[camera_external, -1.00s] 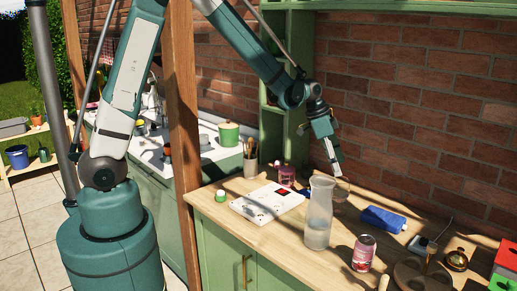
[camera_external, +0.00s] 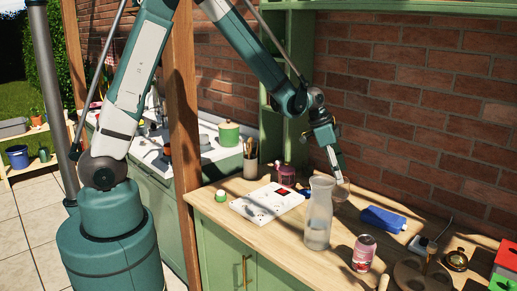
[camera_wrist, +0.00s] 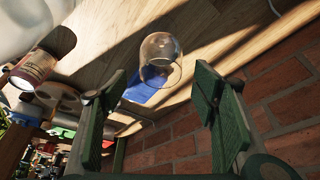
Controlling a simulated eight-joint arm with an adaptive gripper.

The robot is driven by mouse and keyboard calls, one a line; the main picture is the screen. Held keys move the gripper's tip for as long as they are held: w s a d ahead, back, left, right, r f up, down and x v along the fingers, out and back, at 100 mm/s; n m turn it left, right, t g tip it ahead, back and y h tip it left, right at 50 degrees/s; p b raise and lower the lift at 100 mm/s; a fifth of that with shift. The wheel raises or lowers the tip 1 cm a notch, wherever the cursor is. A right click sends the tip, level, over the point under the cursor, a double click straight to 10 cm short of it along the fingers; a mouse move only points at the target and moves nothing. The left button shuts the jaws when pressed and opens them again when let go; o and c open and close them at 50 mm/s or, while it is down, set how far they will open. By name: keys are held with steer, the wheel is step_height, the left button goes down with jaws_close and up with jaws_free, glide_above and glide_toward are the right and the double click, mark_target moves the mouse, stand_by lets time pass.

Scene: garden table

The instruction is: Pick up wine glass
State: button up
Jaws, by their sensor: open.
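The clear wine glass (camera_wrist: 160,60) shows in the wrist view between and beyond the two fingers, its rounded bowl towards me. In the external view the glass (camera_external: 342,190) is small behind the clear carafe (camera_external: 318,215), at the tip of my gripper (camera_external: 337,176). In the wrist view my gripper (camera_wrist: 160,76) is open, with one green-padded finger on each side of the glass and nothing held. I cannot tell whether a finger touches it. Its stem and foot are not clearly visible.
The carafe stands close in front of the glass. A blue packet (camera_external: 383,219) lies to the right, a pink can (camera_external: 363,252) in front. A white board (camera_external: 267,204) lies left on the wooden counter (camera_external: 262,235). The brick wall (camera_external: 420,120) is close behind.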

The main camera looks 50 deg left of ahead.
steer(key=shift+x, duration=2.05)
steer(key=shift+a, duration=0.1)
steer(key=shift+c, duration=0.5)
steer(key=c, duration=1.2)
steer(key=shift+r, duration=4.9)
